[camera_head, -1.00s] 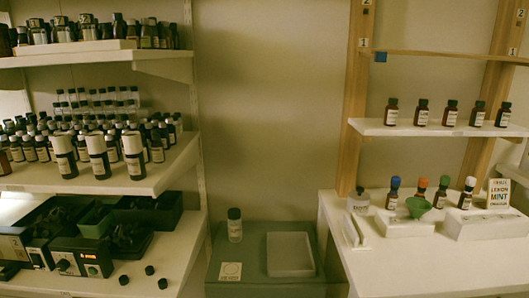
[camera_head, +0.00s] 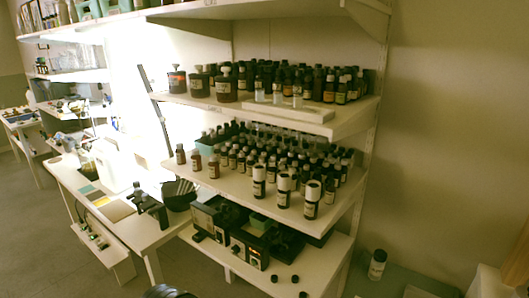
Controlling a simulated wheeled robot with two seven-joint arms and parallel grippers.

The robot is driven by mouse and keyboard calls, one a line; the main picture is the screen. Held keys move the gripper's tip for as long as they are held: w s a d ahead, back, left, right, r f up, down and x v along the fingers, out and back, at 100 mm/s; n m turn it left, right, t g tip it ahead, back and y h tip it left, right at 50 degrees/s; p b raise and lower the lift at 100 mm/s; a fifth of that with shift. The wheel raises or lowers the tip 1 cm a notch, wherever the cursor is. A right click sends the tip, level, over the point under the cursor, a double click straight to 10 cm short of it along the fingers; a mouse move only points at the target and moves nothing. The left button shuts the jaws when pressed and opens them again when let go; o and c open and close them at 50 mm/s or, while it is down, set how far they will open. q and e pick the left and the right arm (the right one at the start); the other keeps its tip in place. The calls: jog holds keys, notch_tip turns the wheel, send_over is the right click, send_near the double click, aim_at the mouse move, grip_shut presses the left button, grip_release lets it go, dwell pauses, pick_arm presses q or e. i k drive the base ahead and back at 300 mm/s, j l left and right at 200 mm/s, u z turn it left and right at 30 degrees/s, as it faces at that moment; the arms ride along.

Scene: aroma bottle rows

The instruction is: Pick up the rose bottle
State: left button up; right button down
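Many small dark bottles (camera_head: 290,165) with labels stand in rows on the middle shelf. The labels are too small to read, so I cannot tell which bottle is the rose one. Three taller dark bottles with white tops (camera_head: 285,190) stand at that shelf's front right. A few small brown bottles (camera_head: 196,161) stand apart at its left end. More dark bottles (camera_head: 325,84) and larger brown jars (camera_head: 227,88) stand on the shelf above.
Black devices (camera_head: 248,244) and loose black caps (camera_head: 294,279) are on the lowest shelf (camera_head: 325,268). A lone bottle (camera_head: 377,264) stands at the lower right. A bench with a microscope (camera_head: 148,207) is at the left. Open floor (camera_head: 45,245) shows at the lower left.

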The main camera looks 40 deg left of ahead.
aim_at(196, 158)
jog(key=u, duration=1.75)
jog(key=i+j, duration=0.1)
